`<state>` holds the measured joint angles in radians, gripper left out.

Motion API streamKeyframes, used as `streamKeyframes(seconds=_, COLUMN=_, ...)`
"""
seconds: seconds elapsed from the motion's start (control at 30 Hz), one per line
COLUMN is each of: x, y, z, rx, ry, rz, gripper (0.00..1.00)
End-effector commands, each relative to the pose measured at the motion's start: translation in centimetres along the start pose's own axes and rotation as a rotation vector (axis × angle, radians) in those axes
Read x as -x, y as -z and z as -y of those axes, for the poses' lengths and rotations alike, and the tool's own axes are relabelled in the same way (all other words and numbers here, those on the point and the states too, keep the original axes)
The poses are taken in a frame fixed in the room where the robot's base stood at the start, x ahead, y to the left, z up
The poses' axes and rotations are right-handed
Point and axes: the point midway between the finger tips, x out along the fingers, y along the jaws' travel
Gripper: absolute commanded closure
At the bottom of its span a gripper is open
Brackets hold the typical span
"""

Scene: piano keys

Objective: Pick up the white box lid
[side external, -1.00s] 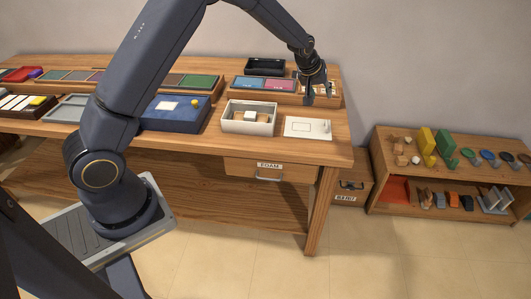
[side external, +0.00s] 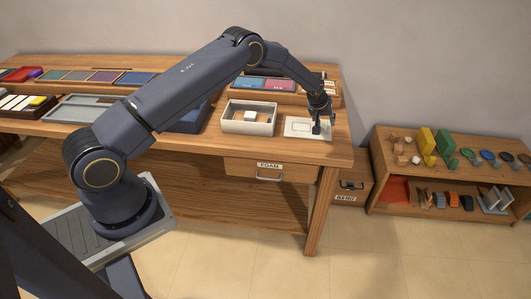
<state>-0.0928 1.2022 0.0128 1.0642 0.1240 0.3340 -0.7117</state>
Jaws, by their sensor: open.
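The white box lid (side external: 298,128) lies flat on the wooden table near its right front corner. A thin outline shows on its top. My gripper (side external: 321,131) is open, pointing down at the lid's right end. Its fingers hide part of that end, and I cannot tell whether they touch it. The open white box (side external: 234,125) stands just left of the lid, with a white block and tan pieces inside.
The wooden table (side external: 200,147) has a tray of blue and pink panels (side external: 263,83) at the back. A blue case (side external: 190,122) is left of the white box, partly hidden by my arm. A low shelf (side external: 455,185) with coloured pieces stands on the right.

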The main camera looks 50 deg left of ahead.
Motion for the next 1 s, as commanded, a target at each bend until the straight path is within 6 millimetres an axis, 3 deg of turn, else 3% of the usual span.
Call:
streamKeyframes(seconds=0.2, x=-2.6, y=0.1, z=0.0, rx=0.000, ry=0.001, rz=-0.001, gripper=0.59)
streamKeyframes(seconds=0.47, x=-2.8, y=0.1, z=0.0, rx=0.000, ry=0.000, rz=-0.001, gripper=0.59)
streamKeyframes(seconds=0.87, x=-2.8, y=0.1, z=0.0, rx=0.000, ry=0.000, rz=-0.001, gripper=0.99)
streamKeyframes(seconds=1.0, x=-2.8, y=0.1, z=0.0, rx=0.000, ry=0.001, rz=-0.001, gripper=1.00)
